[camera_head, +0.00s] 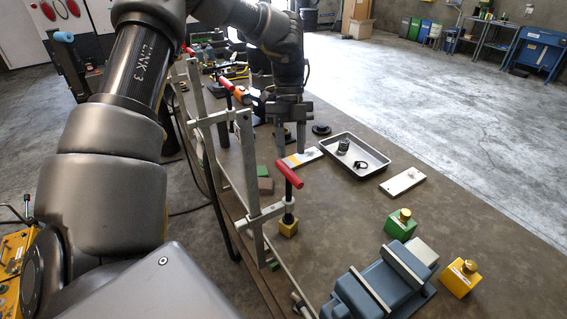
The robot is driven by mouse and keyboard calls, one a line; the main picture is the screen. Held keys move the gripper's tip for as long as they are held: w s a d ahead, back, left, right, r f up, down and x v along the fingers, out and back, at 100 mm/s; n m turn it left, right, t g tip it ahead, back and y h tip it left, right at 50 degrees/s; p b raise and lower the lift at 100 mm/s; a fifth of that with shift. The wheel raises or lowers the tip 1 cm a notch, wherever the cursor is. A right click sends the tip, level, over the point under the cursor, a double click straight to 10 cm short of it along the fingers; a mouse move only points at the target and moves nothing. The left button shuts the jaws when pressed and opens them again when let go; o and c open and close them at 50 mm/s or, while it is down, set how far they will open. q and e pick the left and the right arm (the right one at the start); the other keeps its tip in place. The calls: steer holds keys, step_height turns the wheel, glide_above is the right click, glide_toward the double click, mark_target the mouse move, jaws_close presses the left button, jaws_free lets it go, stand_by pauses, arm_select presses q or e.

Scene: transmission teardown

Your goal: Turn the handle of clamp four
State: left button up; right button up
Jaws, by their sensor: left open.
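A second clamp farther back has a red handle (226,84). I cannot read any numbers, so I cannot tell which is clamp four. My left gripper (291,152) points down over the table, just behind the nearer red handle and apart from it. Its two fingers are spread with nothing visible between them. My right gripper is not in view.
A metal tray (377,169) with small parts sits to the right of the gripper. A white plate (402,182), a green block (400,225), a yellow block (460,278) and a blue-grey vise (375,290) lie toward the front right. The table (340,220) is bare between them.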

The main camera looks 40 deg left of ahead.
mark_target(287, 168)
arm_select(q)
steer(key=f, duration=0.1)
steer(key=s+f+p, duration=0.1)
steer(key=f, duration=0.1)
steer(key=shift+s+d+f+p, duration=0.1)
steer(key=shift+s+f+p, duration=0.1)
steer(key=shift+s+p, duration=0.15)
steer(key=shift+d+f, duration=0.2)
steer(key=shift+f, duration=0.15)
steer(key=shift+w+d+f, duration=0.1)
steer(key=shift+d+f, duration=0.15)
steer(key=shift+d, duration=0.1)
steer(key=shift+a, duration=0.1)
